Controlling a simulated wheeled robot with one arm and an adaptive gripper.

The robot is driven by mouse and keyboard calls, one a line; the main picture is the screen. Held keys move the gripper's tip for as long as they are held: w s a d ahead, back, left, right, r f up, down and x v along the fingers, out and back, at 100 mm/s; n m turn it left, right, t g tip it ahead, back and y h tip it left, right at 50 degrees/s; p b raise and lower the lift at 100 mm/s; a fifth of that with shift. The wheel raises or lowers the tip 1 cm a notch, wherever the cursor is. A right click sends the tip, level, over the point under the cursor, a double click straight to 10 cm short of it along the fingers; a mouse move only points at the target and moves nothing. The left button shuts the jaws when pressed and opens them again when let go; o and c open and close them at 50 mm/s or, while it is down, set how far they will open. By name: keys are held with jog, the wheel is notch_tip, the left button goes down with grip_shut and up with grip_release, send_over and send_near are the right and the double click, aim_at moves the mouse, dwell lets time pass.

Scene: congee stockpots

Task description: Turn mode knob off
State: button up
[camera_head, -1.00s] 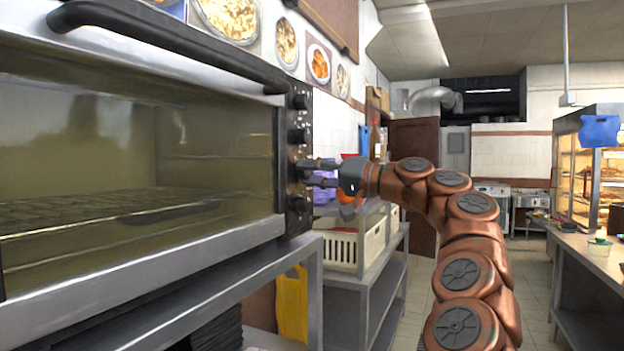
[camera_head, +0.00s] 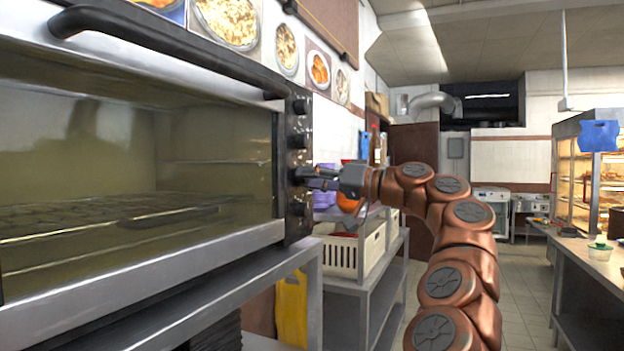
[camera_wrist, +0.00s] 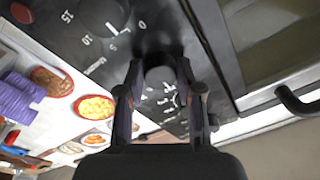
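My gripper (camera_head: 312,174) is at the knob third from the top. In the wrist view, the two fingers of my gripper (camera_wrist: 160,72) stand on either side of this black knob (camera_wrist: 158,76) and appear to press its sides. The knob's pointer and the label that would name it are hidden or too small to read. A neighbouring knob (camera_wrist: 105,14) has timer numbers around it.
A long handle (camera_head: 165,40) runs along the oven's top front. A metal shelf with a white basket (camera_head: 342,257) stands behind my gripper. A counter (camera_head: 580,262) with a lit display case is at far right. The floor between is open.

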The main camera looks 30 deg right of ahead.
jog(key=o, duration=0.5)
jog(key=shift+c, duration=0.2)
jog(key=r+v, duration=0.1)
jog(key=v, duration=1.1)
jog(key=shift+f, duration=0.5)
jog(key=shift+s+d, duration=0.1)
